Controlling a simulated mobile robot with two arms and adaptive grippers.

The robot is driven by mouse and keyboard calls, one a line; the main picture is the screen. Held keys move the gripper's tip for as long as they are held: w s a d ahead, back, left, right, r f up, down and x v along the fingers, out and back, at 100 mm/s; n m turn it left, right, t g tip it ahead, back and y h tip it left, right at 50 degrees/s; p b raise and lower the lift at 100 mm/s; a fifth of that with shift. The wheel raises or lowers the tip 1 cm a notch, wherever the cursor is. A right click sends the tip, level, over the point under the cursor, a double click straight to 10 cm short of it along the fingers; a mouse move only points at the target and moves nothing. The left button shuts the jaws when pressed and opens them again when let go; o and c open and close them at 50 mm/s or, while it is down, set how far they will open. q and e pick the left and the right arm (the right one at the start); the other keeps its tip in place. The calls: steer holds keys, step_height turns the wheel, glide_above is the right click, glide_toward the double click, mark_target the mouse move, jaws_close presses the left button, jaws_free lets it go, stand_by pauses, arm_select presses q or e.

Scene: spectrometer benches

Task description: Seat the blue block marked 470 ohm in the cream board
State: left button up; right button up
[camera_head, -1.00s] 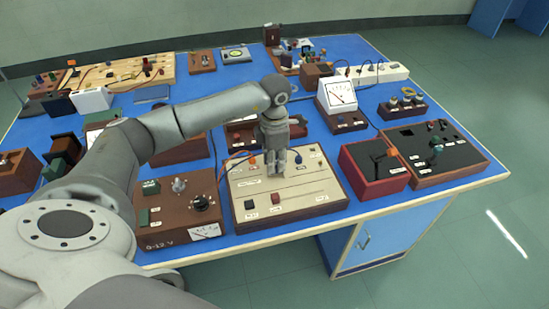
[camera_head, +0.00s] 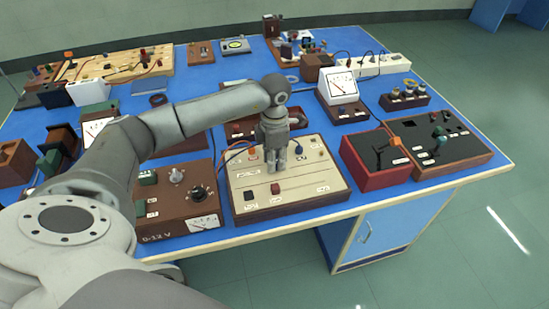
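The cream board (camera_head: 308,179) lies in a brown wooden frame near the front edge of the blue bench. It carries a black part (camera_head: 248,195), a dark red part (camera_head: 275,188), a blue plug (camera_head: 298,149) and an orange plug (camera_head: 254,154). My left gripper (camera_head: 277,169) points straight down over the middle of the board, its fingers close together and their tips at or just above its surface. I cannot make out the blue 470 ohm block; whether anything is between the fingers is too small to tell. My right gripper is not in view.
A brown 0-12 V supply box (camera_head: 165,208) stands left of the board. A red box (camera_head: 378,176) and a black-topped panel (camera_head: 462,153) stand to the right. A white meter (camera_head: 340,88) stands behind. Bare blue bench shows in narrow strips between them.

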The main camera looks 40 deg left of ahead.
arm_select(q)
steer(key=o, duration=0.4)
steer(key=shift+c, duration=0.2)
step_height(320, 180, up, 12)
steer(key=shift+f, duration=0.1)
stand_by(0.7)
